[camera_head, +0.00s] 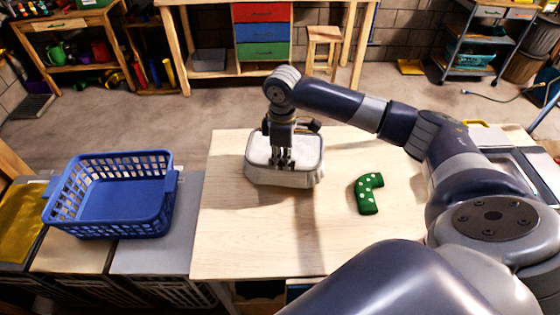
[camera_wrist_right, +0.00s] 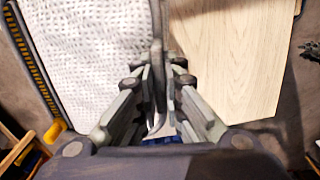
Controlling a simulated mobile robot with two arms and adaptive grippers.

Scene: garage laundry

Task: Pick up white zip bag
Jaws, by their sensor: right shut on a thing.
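The white zip bag (camera_head: 256,177), a pale box-shaped bag with a grey edge around its top, is at the left part of the light wooden table (camera_head: 235,250). My right gripper (camera_head: 283,163) points down onto it from above and is shut on it. In the right wrist view the fingers (camera_wrist_right: 158,100) pinch a thin grey strip of the bag, and its white textured surface (camera_wrist_right: 85,55) fills the left side. I cannot tell whether the bag touches the table or hangs just above it. My left gripper is not in view.
A green, white-spotted curved object (camera_head: 367,194) lies right of the bag. An empty-looking blue basket (camera_head: 110,208) stands on the lower surface at the left. The table's front middle is clear. A workbench with coloured drawers (camera_head: 262,32) and a stool (camera_head: 323,45) stand behind.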

